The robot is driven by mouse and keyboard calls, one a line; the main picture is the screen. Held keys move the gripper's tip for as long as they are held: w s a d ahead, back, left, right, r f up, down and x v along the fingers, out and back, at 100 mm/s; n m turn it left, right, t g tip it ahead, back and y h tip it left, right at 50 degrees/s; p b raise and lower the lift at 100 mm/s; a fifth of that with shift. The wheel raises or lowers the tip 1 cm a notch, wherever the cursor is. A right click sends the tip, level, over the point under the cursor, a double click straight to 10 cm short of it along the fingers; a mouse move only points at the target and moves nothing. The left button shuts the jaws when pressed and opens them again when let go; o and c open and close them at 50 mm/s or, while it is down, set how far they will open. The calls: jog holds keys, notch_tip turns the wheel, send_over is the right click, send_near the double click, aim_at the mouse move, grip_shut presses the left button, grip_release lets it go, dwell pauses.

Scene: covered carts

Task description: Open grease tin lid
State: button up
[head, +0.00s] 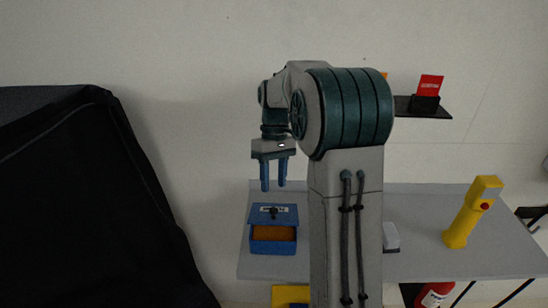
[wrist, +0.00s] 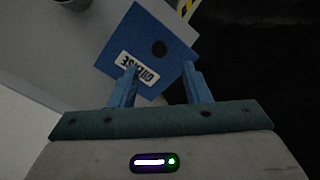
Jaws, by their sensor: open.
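The blue grease tin (head: 273,247) stands on the left part of the grey cart top. Its blue lid (head: 290,212) carries a dark round knob (head: 273,212) and a white label. An orange-brown area shows between the lid and the tin's blue front edge; I cannot tell whether it is the inside or a front panel. The lid also shows in the wrist view (wrist: 178,62), with its knob (wrist: 159,48) and a label reading GREASE. My gripper (head: 273,188) is open and empty, pointing down above the lid, apart from the knob.
A yellow tool (head: 472,213) stands upright on the right of the cart top (head: 420,205). A dark shelf (head: 430,111) with a red card is on the wall. A black-covered cart (head: 90,210) stands at left. A red cylinder (head: 434,294) is below the cart top.

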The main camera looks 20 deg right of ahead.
jog(key=v, duration=0.7)
jog(key=shift+c, duration=0.3)
